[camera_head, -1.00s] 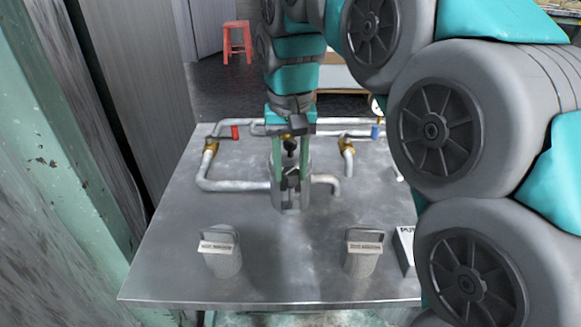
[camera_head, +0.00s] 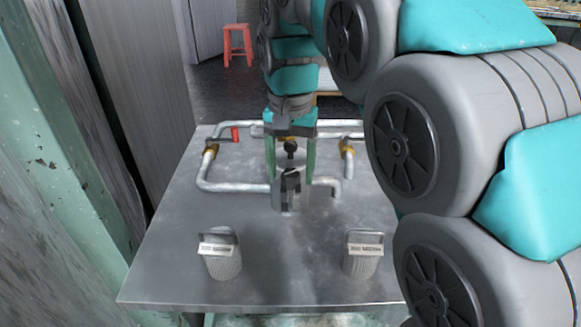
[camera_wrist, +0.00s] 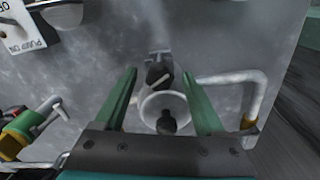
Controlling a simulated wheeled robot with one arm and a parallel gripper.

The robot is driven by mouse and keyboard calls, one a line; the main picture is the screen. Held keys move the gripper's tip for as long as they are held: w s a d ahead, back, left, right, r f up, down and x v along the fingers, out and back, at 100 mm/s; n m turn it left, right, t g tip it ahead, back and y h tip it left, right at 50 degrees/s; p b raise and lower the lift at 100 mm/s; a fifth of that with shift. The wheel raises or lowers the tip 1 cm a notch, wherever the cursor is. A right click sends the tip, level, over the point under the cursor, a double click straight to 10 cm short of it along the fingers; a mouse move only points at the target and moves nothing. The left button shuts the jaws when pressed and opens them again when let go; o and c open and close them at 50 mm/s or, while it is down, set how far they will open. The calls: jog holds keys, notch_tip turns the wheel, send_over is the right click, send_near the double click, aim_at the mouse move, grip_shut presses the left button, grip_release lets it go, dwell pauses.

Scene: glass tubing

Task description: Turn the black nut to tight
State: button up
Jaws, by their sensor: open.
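The black nut (camera_head: 290,147) shows in the head view as a small dark knob below my gripper's palm, between the fingers. In the wrist view it appears as a dark rounded knob (camera_wrist: 166,122) within a pale round rim (camera_wrist: 146,106). A grey upright fitting (camera_head: 287,192) stands below it on the metal table. My gripper (camera_head: 290,178) points down, with its green fingers apart on the left and right of the nut. The wrist view shows the open fingers (camera_wrist: 159,75) on both sides of the rim, with visible gaps. The nut's lower part is not clear.
Grey pipes (camera_head: 228,187) with brass joints run around the fitting on the metal table (camera_head: 170,265). A red handle (camera_head: 235,134) sits at the back. A pump switch box (camera_wrist: 18,27) shows in the wrist view.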

aim_at(290, 173)
jog(key=shift+r, duration=3.9)
